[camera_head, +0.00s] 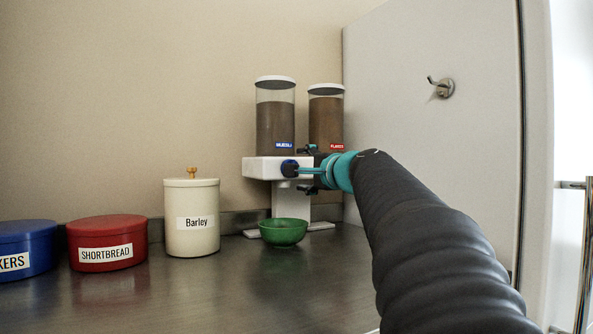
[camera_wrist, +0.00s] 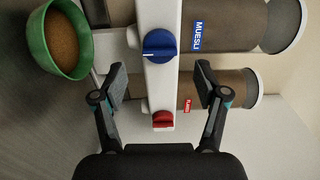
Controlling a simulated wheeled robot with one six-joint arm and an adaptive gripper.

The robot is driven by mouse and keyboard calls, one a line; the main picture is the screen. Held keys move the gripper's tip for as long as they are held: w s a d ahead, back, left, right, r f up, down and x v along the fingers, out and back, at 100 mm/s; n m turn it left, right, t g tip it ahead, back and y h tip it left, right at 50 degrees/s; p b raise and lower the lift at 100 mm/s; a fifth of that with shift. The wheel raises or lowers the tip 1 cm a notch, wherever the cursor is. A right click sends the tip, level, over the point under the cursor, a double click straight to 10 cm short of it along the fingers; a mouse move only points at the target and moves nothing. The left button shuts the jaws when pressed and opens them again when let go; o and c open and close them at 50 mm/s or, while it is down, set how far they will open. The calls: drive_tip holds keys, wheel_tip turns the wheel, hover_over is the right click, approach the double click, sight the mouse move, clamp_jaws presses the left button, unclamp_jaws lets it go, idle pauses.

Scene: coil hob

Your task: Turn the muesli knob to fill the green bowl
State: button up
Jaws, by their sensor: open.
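The dispenser has two clear canisters. The muesli canister (camera_head: 275,125) has a blue label, which reads MUESLI in the wrist view (camera_wrist: 198,26). The blue muesli knob (camera_wrist: 159,44) is on the white dispenser front and also shows in the head view (camera_head: 289,168). The green bowl (camera_head: 283,233) stands on the counter below the muesli side. In the wrist view the bowl (camera_wrist: 47,50) holds brown grainy contents. My gripper (camera_wrist: 160,73) is open and empty, its fingertips spread either side of the line to the blue knob.
A red knob (camera_wrist: 163,119) and the flakes canister (camera_head: 326,115) are beside the muesli side. A cream Barley jar (camera_head: 192,235), a red SHORTBREAD tin (camera_head: 106,253) and a blue tin (camera_head: 27,240) stand left. A grey panel with a hook (camera_head: 440,88) is at right.

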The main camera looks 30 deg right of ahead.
drive_tip(key=s, duration=0.6)
drive_tip(key=shift+s+d, duration=0.15)
drive_tip(key=shift+s, duration=0.05)
